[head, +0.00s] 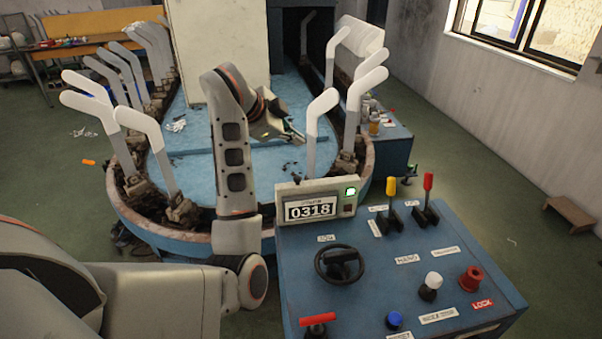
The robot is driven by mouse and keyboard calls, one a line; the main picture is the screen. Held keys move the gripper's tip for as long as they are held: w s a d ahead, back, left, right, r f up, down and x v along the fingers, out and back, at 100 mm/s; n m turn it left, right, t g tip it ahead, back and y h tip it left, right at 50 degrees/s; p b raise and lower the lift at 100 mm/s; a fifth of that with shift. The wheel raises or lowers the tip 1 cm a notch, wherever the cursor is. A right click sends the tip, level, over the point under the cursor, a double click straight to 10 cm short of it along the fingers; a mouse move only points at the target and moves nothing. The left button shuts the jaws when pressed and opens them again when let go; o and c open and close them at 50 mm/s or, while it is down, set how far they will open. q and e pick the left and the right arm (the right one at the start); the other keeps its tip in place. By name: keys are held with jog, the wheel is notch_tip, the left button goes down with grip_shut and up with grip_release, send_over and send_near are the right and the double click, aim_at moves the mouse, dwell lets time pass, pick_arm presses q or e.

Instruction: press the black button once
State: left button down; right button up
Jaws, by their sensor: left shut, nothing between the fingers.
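The blue control console (385,260) stands at the lower right. I cannot clearly pick out a black button on it. On its top are a black handwheel (340,264), a white knob on a dark base (431,284), a red mushroom knob (471,279) and a blue button (395,320). A counter box (312,203) reading 0318 has a lit green button (350,192) and a small dark reddish one below it. My left gripper (296,136) is shut and empty, raised beyond the counter box, over the machine's blue deck. My right gripper is out of view.
White sock-shaped boards (137,122) stand around the machine's oval rim. Two levers, yellow (391,187) and red (428,182), rise from the console's far edge. A red-handled lever (318,319) is at its near left. A wooden stool (570,213) stands right, with clear floor between.

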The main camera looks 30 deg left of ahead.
pick_arm(q)
jog(key=shift+s, duration=0.1)
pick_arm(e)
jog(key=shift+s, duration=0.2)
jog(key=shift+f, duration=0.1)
pick_arm(q)
jog(key=b, duration=0.4)
send_over(296, 178)
notch_tip(296, 178, down, 5)
jog(key=shift+s+r, duration=0.1)
notch_tip(296, 178, down, 3)
jog(key=shift+f+b, duration=0.1)
jog(key=shift+b, duration=1.1)
jog(key=shift+f+b, duration=0.3)
jog(key=shift+f, duration=0.1)
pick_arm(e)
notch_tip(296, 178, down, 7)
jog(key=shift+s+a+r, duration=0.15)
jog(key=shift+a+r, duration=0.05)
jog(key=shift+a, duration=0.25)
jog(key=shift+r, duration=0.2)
pick_arm(q)
jog(key=shift+f, duration=0.15)
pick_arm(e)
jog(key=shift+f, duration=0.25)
